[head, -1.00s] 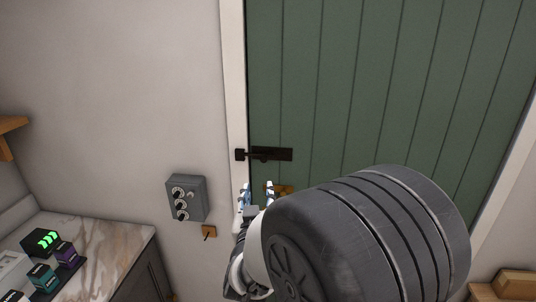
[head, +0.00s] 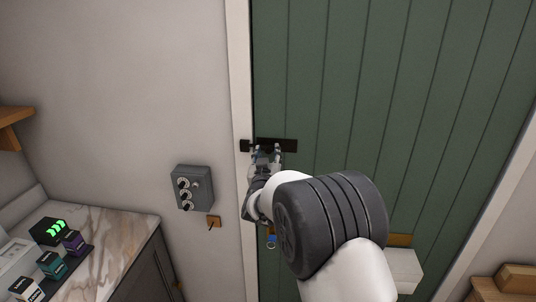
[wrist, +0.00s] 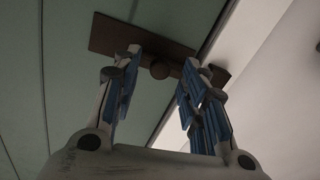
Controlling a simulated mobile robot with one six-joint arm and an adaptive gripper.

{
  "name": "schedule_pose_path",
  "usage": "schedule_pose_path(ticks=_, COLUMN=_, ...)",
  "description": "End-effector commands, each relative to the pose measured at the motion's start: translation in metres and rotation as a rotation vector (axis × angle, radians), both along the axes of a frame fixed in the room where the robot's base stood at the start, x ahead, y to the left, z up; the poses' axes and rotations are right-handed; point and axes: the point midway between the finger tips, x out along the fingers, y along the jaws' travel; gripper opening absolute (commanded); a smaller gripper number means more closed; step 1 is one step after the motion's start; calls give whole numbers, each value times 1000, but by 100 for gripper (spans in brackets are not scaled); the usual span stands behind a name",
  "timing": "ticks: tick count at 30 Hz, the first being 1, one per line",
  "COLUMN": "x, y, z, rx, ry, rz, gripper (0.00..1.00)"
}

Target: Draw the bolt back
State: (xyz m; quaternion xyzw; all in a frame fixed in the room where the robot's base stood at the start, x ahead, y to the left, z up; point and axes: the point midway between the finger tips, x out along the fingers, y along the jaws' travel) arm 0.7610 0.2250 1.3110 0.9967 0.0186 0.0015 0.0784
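The dark bolt (head: 286,145) is mounted on the green plank door (head: 330,90) near its left edge. Its dark keeper (head: 245,146) sits on the white door frame, and the bolt reaches across towards it. My gripper (head: 265,150) is at the bolt, covering part of it from below. In the wrist view, the bolt's plate (wrist: 110,35) and round knob (wrist: 159,71) show. My gripper (wrist: 162,58) is open, with one blue-padded finger on each side of the knob. A gap shows between the knob and each finger; depth contact cannot be told.
A grey box with dials (head: 192,188) and a small wooden plate with a hook (head: 214,222) are on the wall to the left. A marble counter (head: 115,245) holds several small boxes. A blue tag (head: 271,241) hangs below my gripper.

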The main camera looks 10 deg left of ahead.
Motion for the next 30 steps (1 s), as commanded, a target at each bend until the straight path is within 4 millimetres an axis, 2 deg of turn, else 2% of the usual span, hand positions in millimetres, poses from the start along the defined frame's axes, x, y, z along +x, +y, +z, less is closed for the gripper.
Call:
schedule_pose_path(ticks=4, x=8, y=0, z=0, rx=0, ry=0, rz=0, gripper=40)
schedule_pose_path(ticks=12, x=9, y=0, z=0, rx=0, ry=0, rz=0, gripper=40)
schedule_pose_path(ticks=30, x=9, y=0, z=0, rx=0, ry=0, rz=0, gripper=0)
